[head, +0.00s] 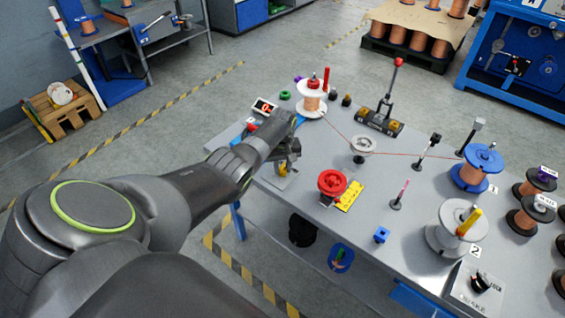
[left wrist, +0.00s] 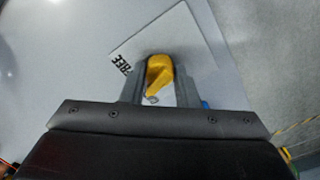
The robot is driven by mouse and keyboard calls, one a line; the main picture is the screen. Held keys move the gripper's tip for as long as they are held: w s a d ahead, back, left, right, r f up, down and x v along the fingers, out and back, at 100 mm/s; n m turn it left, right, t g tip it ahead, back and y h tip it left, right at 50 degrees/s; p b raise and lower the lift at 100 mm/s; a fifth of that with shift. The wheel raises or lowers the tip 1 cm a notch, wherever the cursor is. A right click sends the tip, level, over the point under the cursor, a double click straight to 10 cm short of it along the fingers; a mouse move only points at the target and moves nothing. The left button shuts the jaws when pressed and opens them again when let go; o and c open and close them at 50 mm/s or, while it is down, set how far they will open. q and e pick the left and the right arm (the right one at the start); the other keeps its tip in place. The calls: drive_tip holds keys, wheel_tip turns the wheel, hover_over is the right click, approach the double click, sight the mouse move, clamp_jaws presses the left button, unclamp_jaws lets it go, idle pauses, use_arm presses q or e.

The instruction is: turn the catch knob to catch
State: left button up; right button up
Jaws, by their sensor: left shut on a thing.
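The catch knob (left wrist: 158,70) is yellow and sits on a pale plate (left wrist: 190,48) on the grey table. My right gripper is in neither view.
A red handwheel (head: 332,183) with a yellow scale stands right of my gripper. Behind are a white spool (head: 312,97) with copper wire and a small red-digit display (head: 264,107). A wire runs past a grey pulley (head: 362,146) to a blue spool (head: 482,160).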

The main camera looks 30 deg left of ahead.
sight(282, 166)
use_arm(q)
drive_tip(key=shift+w+r+n+p, duration=0.15)
drive_tip(key=shift+n+p, duration=0.35)
drive_tip(key=shift+n, duration=1.1)
drive_tip(key=o, duration=1)
drive_tip(key=shift+c, duration=0.2)
wheel_tip(282, 166, up, 6)
drive_tip(key=shift+a+f+p, duration=0.1)
drive_tip(key=shift+f+p, duration=0.05)
drive_tip(key=shift+p, duration=1.1)
wheel_tip(282, 166, up, 12)
drive_tip(key=shift+f, duration=0.2)
drive_tip(key=shift+f, duration=0.1)
